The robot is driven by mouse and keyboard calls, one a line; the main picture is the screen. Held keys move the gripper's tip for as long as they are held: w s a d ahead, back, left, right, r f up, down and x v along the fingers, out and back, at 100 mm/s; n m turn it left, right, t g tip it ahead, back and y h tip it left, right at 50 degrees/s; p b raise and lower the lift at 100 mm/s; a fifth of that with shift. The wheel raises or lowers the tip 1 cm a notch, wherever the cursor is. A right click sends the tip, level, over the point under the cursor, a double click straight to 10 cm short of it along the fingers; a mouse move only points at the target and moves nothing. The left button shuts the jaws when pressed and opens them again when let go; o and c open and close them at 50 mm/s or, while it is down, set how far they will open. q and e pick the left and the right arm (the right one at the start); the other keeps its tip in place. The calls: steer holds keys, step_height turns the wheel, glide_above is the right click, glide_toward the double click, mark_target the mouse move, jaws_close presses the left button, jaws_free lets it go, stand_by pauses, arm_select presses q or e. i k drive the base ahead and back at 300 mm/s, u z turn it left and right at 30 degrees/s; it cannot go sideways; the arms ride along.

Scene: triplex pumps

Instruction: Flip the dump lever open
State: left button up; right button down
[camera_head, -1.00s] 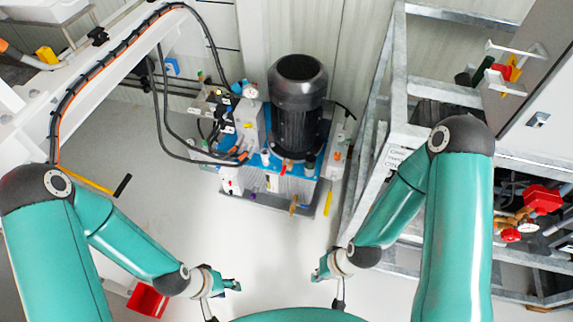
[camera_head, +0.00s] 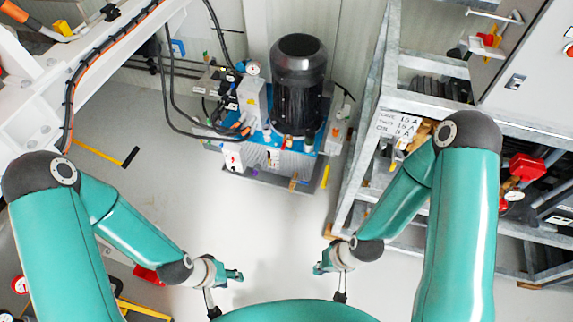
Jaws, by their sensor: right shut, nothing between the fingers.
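I cannot tell for sure which part is the dump lever. A yellow bar with a black grip (camera_head: 130,157) sticks out from under the white frame on the left. Small yellow (camera_head: 325,176) and orange (camera_head: 293,181) handles show on the front of the pump unit (camera_head: 270,172). My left gripper (camera_head: 238,275) hangs low in the middle, away from all of these; its fingers are too small to read. My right gripper (camera_head: 318,268) is shut and empty, to the right of the left one and below the pump unit. Neither gripper touches anything.
A black motor (camera_head: 298,85) stands on the pump unit. A grey metal rack (camera_head: 365,130) with red valves (camera_head: 527,168) stands on the right. A white beam with hoses (camera_head: 100,60) crosses the left. Gauges (camera_head: 20,284) show at lower left. The floor between is clear.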

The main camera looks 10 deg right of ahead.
mark_target(285, 142)
steer(key=k, duration=0.3)
steer(key=z, duration=0.25)
steer(key=i, duration=1.2)
steer(key=u, duration=0.6)
